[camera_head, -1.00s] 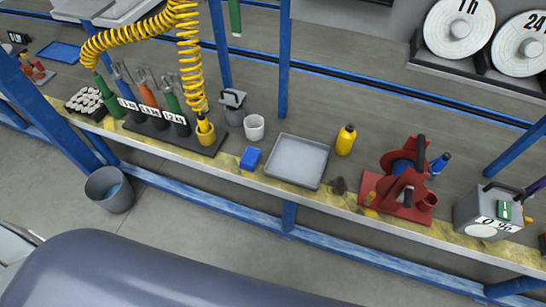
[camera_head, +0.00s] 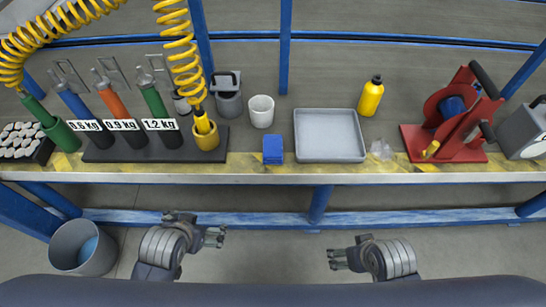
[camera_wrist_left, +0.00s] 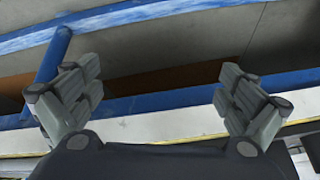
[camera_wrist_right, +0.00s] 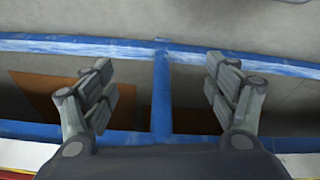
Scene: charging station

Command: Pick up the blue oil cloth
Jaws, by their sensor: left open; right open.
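The blue oil cloth (camera_head: 273,150) is a small folded block on the front part of the bench, just left of the grey tray, in the head view. My left gripper (camera_head: 218,236) is open and empty in front of and below the bench edge, left of the cloth. Its spread fingers show in the left wrist view (camera_wrist_left: 160,95). My right gripper (camera_head: 335,260) is open and empty, also below the bench edge, right of the cloth. Its spread fingers show in the right wrist view (camera_wrist_right: 160,90). Neither wrist view shows the cloth.
A grey tray (camera_head: 330,155) and white cup (camera_head: 262,111) stand close to the cloth. A yellow bottle (camera_head: 371,96), a red device (camera_head: 455,115) and a rack of weighted cylinders (camera_head: 105,157) stand on the bench. A bin (camera_head: 80,246) is on the floor. The bench edge (camera_head: 230,178) lies between the grippers and the cloth.

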